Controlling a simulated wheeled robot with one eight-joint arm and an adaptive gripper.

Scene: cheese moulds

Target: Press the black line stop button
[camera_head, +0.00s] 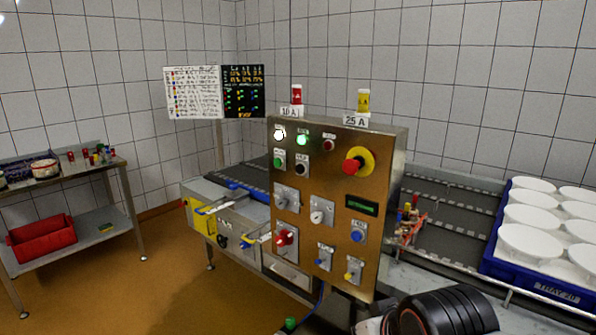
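The control panel (345,190) stands upright in the middle of the head view, with a brownish metal face. A black button (302,166) in a light surround sits at its upper left, just right of a green button (279,160). The label above the black button is too small to read surely. A dark, ribbed part of my arm shows at the bottom, below and right of the panel. My gripper's fingers are not visible, and nothing touches the black button.
A red mushroom button on yellow (358,161), lamps and several switches share the panel. A conveyor (238,181) runs behind it. A blue tray (495,262) of white moulds stands right. A side table (95,168) with a red bin (42,238) stands left.

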